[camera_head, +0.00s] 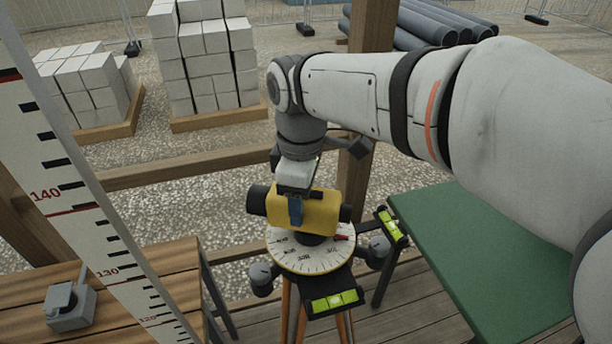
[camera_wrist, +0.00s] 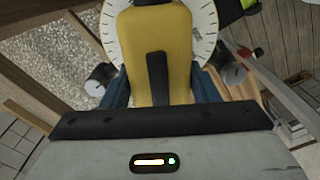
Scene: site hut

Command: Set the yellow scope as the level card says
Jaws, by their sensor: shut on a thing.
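The yellow scope (camera_head: 305,211) sits on a round white dial (camera_head: 290,258) with degree marks, on top of a tripod. A red pointer (camera_head: 340,238) shows at the dial's right side. My gripper (camera_head: 296,208) comes down from above, its blue fingers closed on the scope's body. In the wrist view the scope (camera_wrist: 158,75) lies between the two blue fingers. Two green bubble levels, one in front (camera_head: 335,301) and one at the right (camera_head: 391,225), sit by the dial among dark foot screws (camera_head: 262,279). I do not see a level card.
A tall graduated staff (camera_head: 75,190) leans at the left, before a wooden table (camera_head: 180,275) bearing a small grey device (camera_head: 72,305). A green-topped table (camera_head: 480,260) stands right. Block stacks (camera_head: 205,60) and grey pipes (camera_head: 430,22) lie beyond the wooden rail.

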